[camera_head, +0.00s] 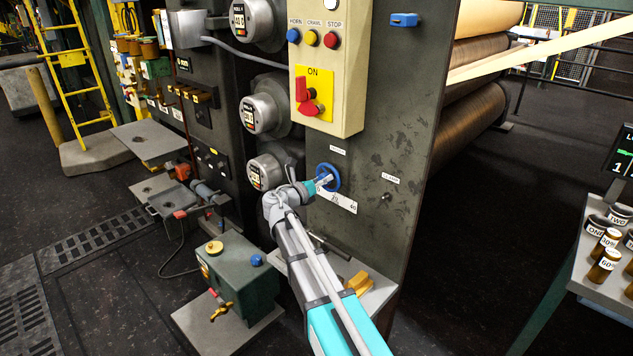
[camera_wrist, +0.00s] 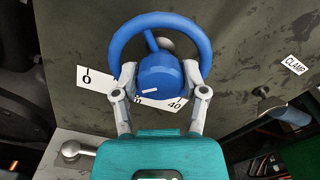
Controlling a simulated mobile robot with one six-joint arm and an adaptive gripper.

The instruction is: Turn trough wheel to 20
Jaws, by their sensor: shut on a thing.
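The blue trough wheel (camera_head: 335,170) is on the dark machine panel, above a white scale plate (camera_head: 349,205). In the wrist view, the wheel's rim (camera_wrist: 160,19) arches at the top, with a blue knob (camera_wrist: 160,78) in front of its lower part. The knob has a short white mark. My gripper (camera_wrist: 160,73) is shut on this knob, one finger on each side. In the wrist view the scale plate (camera_wrist: 91,79) shows 0 at left and 40 at right; the figure between is mostly hidden behind the knob and fingers.
A cream control box (camera_head: 343,50) with buttons and a red switch juts out above the wheel. A clamp label (camera_wrist: 293,64) and a small stud (camera_head: 386,198) are to the right. A shelf with a yellow piece (camera_head: 357,281) lies below. Round gauges (camera_head: 262,114) are at left.

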